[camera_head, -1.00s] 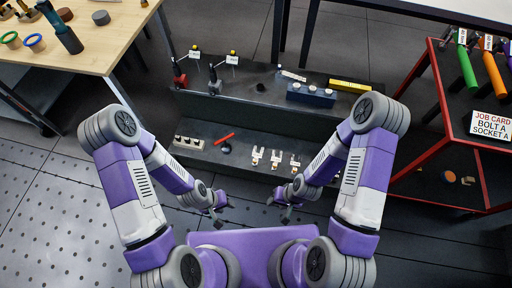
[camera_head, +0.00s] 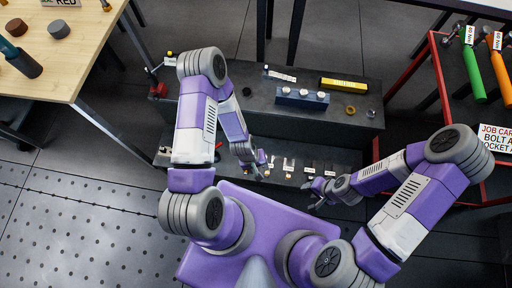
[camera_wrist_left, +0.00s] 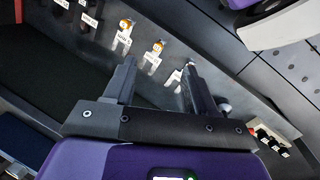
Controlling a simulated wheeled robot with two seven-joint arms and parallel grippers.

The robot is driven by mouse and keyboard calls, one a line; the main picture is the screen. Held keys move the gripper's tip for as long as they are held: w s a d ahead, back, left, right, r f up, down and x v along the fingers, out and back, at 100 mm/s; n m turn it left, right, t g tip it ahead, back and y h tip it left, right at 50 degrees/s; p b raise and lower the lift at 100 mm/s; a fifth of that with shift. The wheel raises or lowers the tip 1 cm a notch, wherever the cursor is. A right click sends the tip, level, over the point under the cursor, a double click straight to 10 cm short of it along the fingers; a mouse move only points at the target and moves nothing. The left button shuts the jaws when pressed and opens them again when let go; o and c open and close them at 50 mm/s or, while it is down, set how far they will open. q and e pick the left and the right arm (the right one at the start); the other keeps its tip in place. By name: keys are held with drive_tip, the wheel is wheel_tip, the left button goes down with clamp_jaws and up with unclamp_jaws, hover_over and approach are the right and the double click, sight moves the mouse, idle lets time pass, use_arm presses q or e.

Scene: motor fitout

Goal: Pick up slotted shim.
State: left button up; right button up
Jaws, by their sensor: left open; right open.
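A row of small slotted pieces stands on the low front step of the dark bench. Two pale forked shims, one (camera_head: 270,161) left of the other (camera_head: 288,164), show in the head view, with darker pieces (camera_head: 309,168) to their right. In the left wrist view, pale tagged pieces with orange parts, one (camera_wrist_left: 124,34) and another (camera_wrist_left: 154,55), lie beyond the fingertips; I cannot tell which is which shim. My left gripper (camera_head: 254,172) is open and empty close to the row's left end; its fingers (camera_wrist_left: 159,65) are apart. My right gripper (camera_head: 314,194) is open and empty, in front of the row's right part.
On the upper step are a blue block with white round tops (camera_head: 302,97), a yellow box (camera_head: 343,84) and a brass ring (camera_head: 350,110). A wooden table (camera_head: 85,50) is at left, a red-framed stand (camera_head: 441,80) at right. Perforated floor is clear at lower left.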

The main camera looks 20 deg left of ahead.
use_arm(q)
drive_tip(key=w+a+f+n+y+p, duration=0.1)
drive_tip(key=a+f+n, duration=0.1)
drive_tip(key=f+n, duration=0.1)
drive_tip(key=w+a+f+n+y, duration=0.1)
drive_tip(key=a+f+n, duration=0.1)
drive_tip(key=f+n, duration=0.2)
drive_tip(key=a+f+n+p, duration=0.1)
drive_tip(key=a+f+n, duration=0.2)
drive_tip(key=f, duration=0.3)
drive_tip(key=shift+w+n+g+y+p, duration=0.3)
drive_tip(key=shift+w+n+y+p, duration=0.05)
drive_tip(key=shift+w+n+y, duration=0.05)
drive_tip(key=f, duration=0.2)
drive_tip(key=f+n+b, duration=0.1)
drive_tip(key=shift+a+f, duration=0.3)
drive_tip(key=shift+f, duration=0.1)
wheel_tip(320, 180, down, 5)
drive_tip(key=b, duration=0.3)
drive_tip(key=shift+r, duration=0.1)
drive_tip(key=shift+c, duration=0.3)
clamp_jaws()
